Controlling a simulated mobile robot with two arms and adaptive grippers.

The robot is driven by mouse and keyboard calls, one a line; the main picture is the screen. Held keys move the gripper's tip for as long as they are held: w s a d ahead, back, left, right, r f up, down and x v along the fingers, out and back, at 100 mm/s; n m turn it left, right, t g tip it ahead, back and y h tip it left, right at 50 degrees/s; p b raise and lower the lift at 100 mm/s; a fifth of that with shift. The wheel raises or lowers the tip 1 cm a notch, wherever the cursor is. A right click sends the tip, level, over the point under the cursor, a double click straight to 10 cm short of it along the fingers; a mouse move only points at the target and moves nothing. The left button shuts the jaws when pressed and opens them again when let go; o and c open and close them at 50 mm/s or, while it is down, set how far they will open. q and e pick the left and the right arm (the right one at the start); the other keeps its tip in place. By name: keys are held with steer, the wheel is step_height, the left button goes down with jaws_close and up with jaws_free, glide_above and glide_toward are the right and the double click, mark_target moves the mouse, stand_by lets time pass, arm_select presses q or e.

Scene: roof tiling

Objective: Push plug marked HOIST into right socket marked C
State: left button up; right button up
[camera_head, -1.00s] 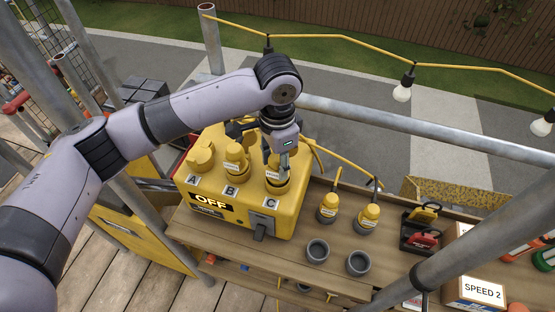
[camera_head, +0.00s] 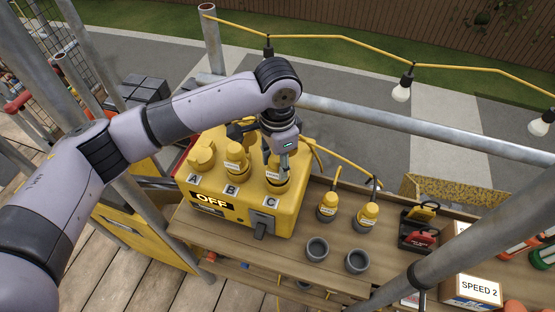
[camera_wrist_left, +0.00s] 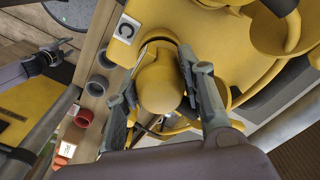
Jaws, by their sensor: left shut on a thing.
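The yellow box (camera_head: 215,212) has a row of sockets labelled A, B and C, and an OFF sign with a grey lever. A yellow plug (camera_head: 272,172) is at socket C, the right one; its label is too small to read. My left gripper (camera_head: 279,160) is shut on this plug from above. In the left wrist view the plug's round yellow top (camera_wrist_left: 160,85) sits between the two fingers, beside the C label (camera_wrist_left: 125,28). How deep it sits is hidden. Another yellow plug (camera_head: 236,158) stands in socket B.
Two yellow plugs (camera_head: 328,207) stand on the wooden bench (camera_head: 285,247) right of the box, near two empty grey cups (camera_head: 317,249). Metal scaffold poles (camera_head: 440,140) cross behind and at right. A box marked SPEED 2 (camera_head: 474,290) is at right.

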arm_select(q)
steer(key=shift+f, duration=0.45)
steer(key=o, duration=1)
step_height(320, 180, up, 6)
steer(key=p, duration=0.6)
steer(key=shift+r, duration=2.5)
